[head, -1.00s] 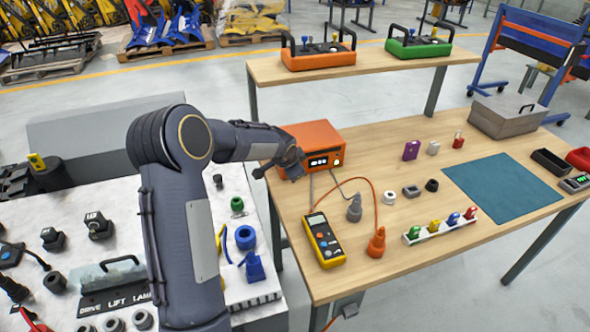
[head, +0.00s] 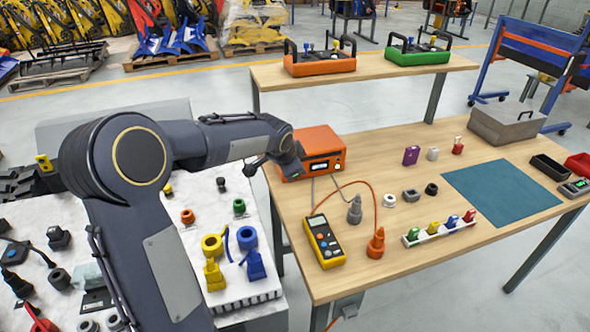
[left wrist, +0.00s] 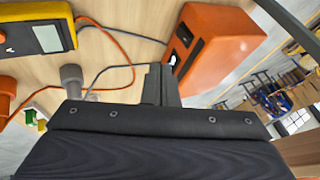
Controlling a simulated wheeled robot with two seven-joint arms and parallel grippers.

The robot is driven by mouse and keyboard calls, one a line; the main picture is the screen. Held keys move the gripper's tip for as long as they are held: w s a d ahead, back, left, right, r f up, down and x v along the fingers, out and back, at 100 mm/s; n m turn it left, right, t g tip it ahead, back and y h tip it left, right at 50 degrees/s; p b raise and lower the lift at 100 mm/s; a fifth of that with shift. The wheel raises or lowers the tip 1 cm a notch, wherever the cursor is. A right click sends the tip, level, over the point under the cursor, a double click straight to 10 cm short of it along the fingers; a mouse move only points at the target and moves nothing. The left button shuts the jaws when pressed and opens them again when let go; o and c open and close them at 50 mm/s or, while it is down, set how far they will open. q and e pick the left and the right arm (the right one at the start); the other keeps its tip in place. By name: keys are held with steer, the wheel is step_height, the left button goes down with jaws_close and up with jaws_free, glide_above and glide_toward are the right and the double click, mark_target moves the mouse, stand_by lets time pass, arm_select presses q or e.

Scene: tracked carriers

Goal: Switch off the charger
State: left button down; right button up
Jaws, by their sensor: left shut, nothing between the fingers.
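The charger (head: 316,138) is an orange box at the back left of the wooden table. In the head view my left wrist covers the charger's left front corner. My right gripper is out of view.
A yellow multimeter (head: 325,241), a grey plug (head: 355,211) and an orange plug (head: 376,243) lie in front of the charger, with cables between. A raised shelf (head: 385,68) stands behind. A blue-green mat (head: 500,188) is at the right.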

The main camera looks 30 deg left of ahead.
arm_select(q)
steer(key=shift+s+f+p, duration=0.25)
steer(key=shift+f+p, duration=0.35)
steer(key=shift+f, duration=0.15)
steer(key=shift+f, duration=0.1)
steer(key=x, duration=0.8)
steer(key=shift+w+f, duration=0.25)
steer(key=shift+f, duration=0.05)
steer(key=w+a, duration=0.1)
steer(key=w+a+f+p, duration=0.1)
steer(key=shift+w+a, duration=0.1)
steer(key=shift+w, duration=0.15)
steer(key=shift+w+a+f, duration=0.15)
steer(key=shift+w+a, duration=0.25)
steer(key=shift+a, duration=0.05)
